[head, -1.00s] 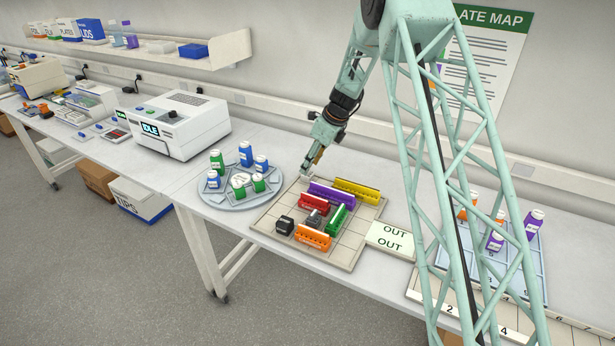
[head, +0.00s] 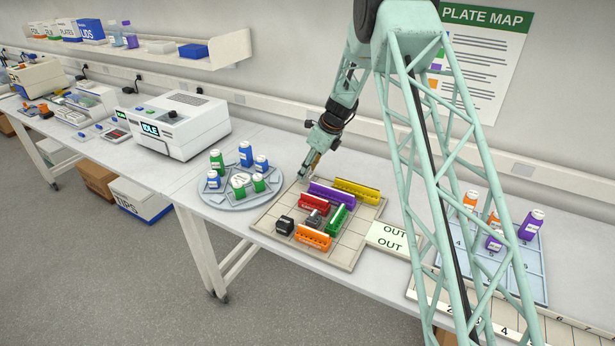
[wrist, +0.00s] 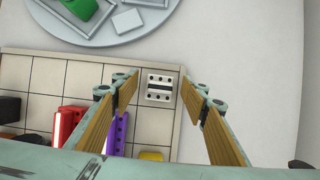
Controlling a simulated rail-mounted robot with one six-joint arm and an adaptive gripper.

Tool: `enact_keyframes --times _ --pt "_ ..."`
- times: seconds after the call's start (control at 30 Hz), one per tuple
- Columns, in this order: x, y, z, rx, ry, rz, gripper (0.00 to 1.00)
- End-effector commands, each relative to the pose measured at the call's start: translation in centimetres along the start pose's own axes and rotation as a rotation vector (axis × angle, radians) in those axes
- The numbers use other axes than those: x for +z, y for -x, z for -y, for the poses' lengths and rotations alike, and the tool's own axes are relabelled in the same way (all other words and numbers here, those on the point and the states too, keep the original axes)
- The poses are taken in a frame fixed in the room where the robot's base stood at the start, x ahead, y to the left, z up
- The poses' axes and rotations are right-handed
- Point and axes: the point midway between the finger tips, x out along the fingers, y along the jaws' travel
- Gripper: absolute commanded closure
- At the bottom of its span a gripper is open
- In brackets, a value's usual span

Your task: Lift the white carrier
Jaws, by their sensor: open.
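The white carrier (wrist: 160,79) is a small pale block with a dark stripe and round holes along its edges. In the wrist view it sits on the corner square of the pale gridded board (wrist: 42,72), between my open fingers with a gap on each side. My gripper (head: 304,175) is at the board's back left corner in the head view and hides most of the carrier there. Nothing is held.
Purple (head: 331,196), yellow (head: 357,192), red (head: 314,204), green (head: 337,219) and orange (head: 313,238) racks and dark blocks stand on the board. A round turntable (head: 207,203) with several bottles is close to its left. An OUT card (head: 390,237) lies right.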

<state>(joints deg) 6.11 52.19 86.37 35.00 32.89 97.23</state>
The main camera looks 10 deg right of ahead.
Motion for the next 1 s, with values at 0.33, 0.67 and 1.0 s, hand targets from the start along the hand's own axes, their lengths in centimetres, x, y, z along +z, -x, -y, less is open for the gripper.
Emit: enact_keyframes --times 0.33,0.67,1.0 --pt "0.0 0.0 0.0 0.000 0.000 0.000 0.86" --pt "0.1 0.1 0.0 0.000 0.000 0.000 0.86" --pt "1.1 2.5 0.1 -0.002 0.001 0.001 0.86"
